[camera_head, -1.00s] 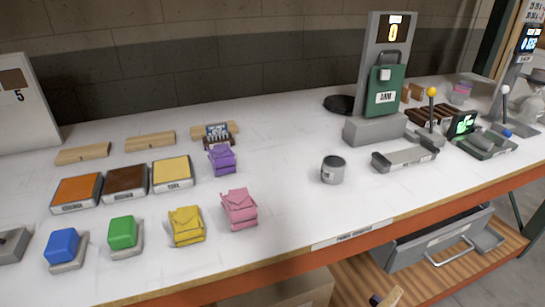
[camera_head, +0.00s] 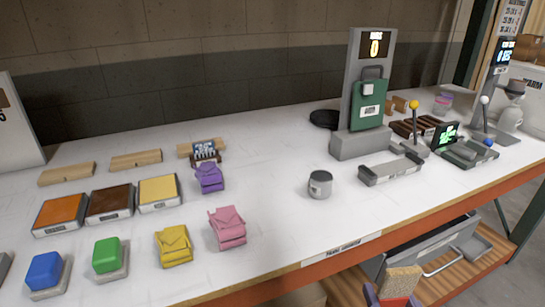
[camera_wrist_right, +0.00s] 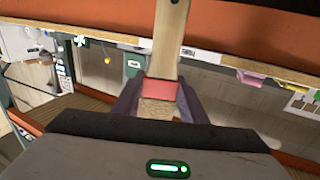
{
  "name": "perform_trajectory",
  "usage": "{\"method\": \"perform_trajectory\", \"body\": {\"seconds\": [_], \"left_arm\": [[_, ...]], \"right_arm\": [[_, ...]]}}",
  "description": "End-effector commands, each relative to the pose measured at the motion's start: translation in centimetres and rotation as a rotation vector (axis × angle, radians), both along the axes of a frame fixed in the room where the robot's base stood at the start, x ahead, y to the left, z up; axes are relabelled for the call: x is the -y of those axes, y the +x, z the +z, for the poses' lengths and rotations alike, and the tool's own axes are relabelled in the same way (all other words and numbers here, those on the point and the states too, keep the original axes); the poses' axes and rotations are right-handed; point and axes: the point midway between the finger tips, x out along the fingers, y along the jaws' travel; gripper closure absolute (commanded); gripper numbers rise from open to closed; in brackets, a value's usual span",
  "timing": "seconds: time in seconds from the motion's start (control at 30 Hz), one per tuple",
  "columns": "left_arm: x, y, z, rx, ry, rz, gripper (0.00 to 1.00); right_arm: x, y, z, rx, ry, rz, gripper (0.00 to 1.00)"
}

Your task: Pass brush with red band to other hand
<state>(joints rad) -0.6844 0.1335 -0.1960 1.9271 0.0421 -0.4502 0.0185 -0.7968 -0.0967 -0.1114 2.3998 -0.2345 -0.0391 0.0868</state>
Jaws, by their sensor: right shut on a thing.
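The brush with the red band (camera_head: 402,281) shows at the bottom edge of the head view, tan bristle end up, with part of the red band below. My right gripper (camera_head: 392,298) is shut on it, and its dark fingers show on both sides. In the right wrist view the wooden handle (camera_wrist_right: 170,45) runs up out of the frame. The red band (camera_wrist_right: 159,87) lies between the fingertips of my right gripper (camera_wrist_right: 158,93), with tan bristles below it. My left gripper is in neither view.
The white worktop (camera_head: 265,215) has an orange front edge. A wooden lower shelf with a grey drawer (camera_head: 420,250) is beneath. The air before the front edge looks clear.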

Motion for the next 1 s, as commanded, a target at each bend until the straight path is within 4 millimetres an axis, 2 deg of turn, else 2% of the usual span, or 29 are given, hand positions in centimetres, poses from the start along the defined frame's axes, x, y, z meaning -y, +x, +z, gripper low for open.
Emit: {"method": "perform_trajectory", "body": {"seconds": [0.23, 0.37, 0.47, 0.7, 1.0], "left_arm": [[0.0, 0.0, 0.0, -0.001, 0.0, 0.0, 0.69], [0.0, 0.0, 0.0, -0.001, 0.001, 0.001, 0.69], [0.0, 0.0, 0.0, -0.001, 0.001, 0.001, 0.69], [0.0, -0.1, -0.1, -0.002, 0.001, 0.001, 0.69], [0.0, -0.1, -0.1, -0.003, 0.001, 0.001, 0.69]], "right_arm": [[-0.1, 0.1, 0.1, 0.003, 0.0, 0.004, 0.84], [-1.0, 0.5, 0.8, 0.008, -0.002, 0.043, 0.84], [-2.6, 0.9, 1.7, 0.009, -0.005, 0.108, 0.84], [-7.9, 2.7, 4.7, 0.012, -0.01, 0.327, 0.84], [-13.0, 4.5, 7.4, 0.008, -0.007, 0.535, 0.84]]}}
